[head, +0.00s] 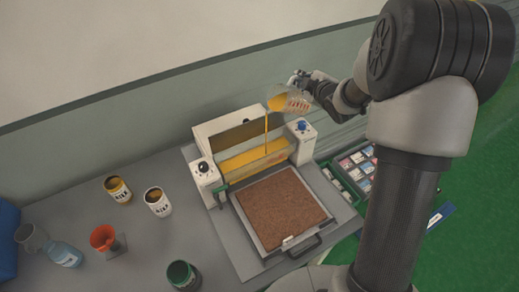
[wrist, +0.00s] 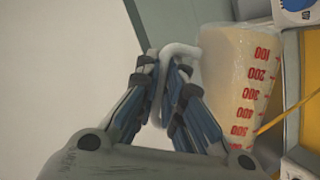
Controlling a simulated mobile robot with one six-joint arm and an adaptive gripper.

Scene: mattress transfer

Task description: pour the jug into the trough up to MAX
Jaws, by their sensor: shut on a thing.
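The jug (head: 288,102) is tilted high above the trough, and a thin yellow stream falls from it. In the wrist view the clear jug (wrist: 232,80) shows red marks from 100 to 500, with yellow liquid near its lower edge. My gripper (head: 303,80) is shut on the jug's handle, and its fingers show in the wrist view (wrist: 165,90). The trough (head: 256,157) holds yellow liquid along its length, and the stream lands inside it. A MAX mark cannot be made out at this size.
A framed brown mat (head: 282,208) lies in front of the trough. Labelled cans (head: 158,202), an orange funnel (head: 103,238), a clear bottle (head: 66,254) and a green can (head: 183,275) stand at the left and front. A box of small packets (head: 355,168) is at right.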

